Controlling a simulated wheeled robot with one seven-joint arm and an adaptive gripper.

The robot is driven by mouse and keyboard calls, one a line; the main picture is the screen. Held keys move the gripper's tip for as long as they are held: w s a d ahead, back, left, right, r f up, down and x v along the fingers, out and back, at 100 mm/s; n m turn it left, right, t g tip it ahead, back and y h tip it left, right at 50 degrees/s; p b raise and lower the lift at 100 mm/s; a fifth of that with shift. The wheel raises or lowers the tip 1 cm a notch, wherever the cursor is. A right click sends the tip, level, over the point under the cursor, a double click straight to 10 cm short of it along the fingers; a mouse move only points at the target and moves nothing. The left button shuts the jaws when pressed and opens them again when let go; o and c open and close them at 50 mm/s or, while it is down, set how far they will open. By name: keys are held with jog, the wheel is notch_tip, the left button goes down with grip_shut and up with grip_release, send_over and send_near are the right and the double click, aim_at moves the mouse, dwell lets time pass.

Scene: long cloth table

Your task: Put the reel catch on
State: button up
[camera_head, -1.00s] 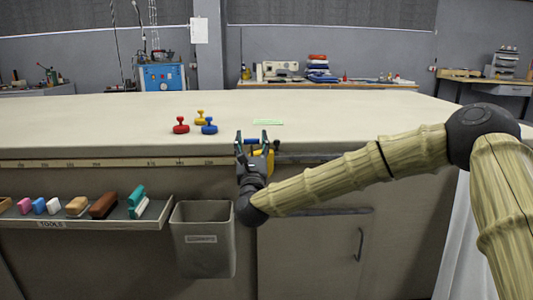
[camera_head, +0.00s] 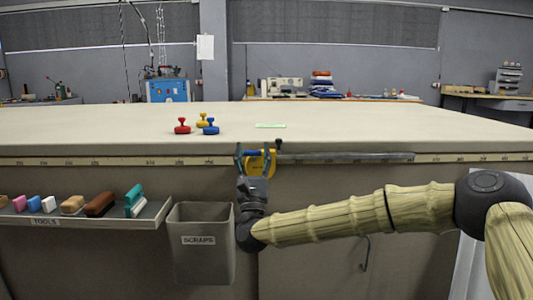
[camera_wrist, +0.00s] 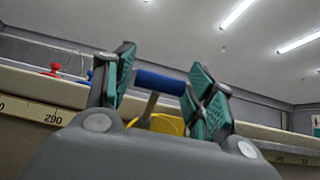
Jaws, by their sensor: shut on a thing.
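A yellow reel (camera_head: 264,167) sits at the front edge of the table, mostly behind my gripper. A blue handle bar (camera_head: 252,152) is just above it. In the wrist view the blue handle (camera_wrist: 158,82) on its grey stem lies between the green finger pads, with the yellow reel (camera_wrist: 163,124) behind it. My gripper (camera_head: 254,160) points up and is shut on the blue handle; it also fills the wrist view (camera_wrist: 160,88). I cannot make out a separate catch; part of the reel is hidden by the fingers.
A metal rail (camera_head: 350,157) runs right from the reel, with a black knob (camera_head: 278,144) near it. Red (camera_head: 182,126), yellow (camera_head: 203,120) and blue (camera_head: 210,126) knobbed pieces stand on the table (camera_head: 380,125). A scraps bin (camera_head: 203,255) and tool shelf (camera_head: 80,222) are left.

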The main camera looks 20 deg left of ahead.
jog(key=shift+s+f, duration=0.15)
jog(key=shift+f, duration=0.3)
jog(key=shift+d+f, duration=0.1)
jog(key=o, duration=1.5)
jog(key=v, duration=1.2)
